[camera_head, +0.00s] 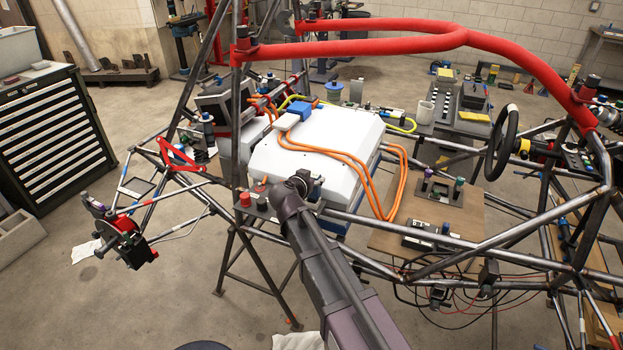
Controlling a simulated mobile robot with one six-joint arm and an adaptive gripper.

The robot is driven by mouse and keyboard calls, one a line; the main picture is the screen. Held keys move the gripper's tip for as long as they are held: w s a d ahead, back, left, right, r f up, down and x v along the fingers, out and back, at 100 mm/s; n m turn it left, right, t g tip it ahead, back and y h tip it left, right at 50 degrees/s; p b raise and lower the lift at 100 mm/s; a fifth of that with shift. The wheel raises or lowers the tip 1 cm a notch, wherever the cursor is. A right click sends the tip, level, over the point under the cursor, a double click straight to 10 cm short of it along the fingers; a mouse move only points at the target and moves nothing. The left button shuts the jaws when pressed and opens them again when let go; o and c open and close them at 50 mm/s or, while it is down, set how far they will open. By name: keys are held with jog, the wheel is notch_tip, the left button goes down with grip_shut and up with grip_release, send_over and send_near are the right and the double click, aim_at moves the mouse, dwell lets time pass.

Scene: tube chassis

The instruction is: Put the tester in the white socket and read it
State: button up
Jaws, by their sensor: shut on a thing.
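My arm reaches up from the bottom of the head view. My gripper (304,182) is at its far end, small and dark, just in front of the white box (320,145). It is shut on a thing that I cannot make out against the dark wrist. I cannot pick out the tester or its reading. I cannot tell which fitting is the white socket. A small panel with a red knob (245,200) lies left of my gripper.
Tubes of the chassis surround the white box, with a red padded bar (370,46) above. Orange cables (370,175) loop over the box. A wooden board (440,215) with devices lies right. A drawer cabinet (55,135) stands left. The floor at lower left is mostly clear.

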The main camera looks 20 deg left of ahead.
jog(key=shift+f+b, duration=0.6)
dwell(0.5)
jog(key=o, duration=1.1)
jog(key=shift+c, duration=0.2)
jog(key=shift+s+r, duration=0.1)
jog(key=shift+s, duration=0.05)
jog(key=d+p+v, duration=0.1)
jog(key=p+v, duration=0.3)
jog(key=v, duration=0.6)
jog(key=shift+s+a, duration=0.3)
jog(key=shift+a, duration=0.2)
jog(key=shift+r, duration=0.15)
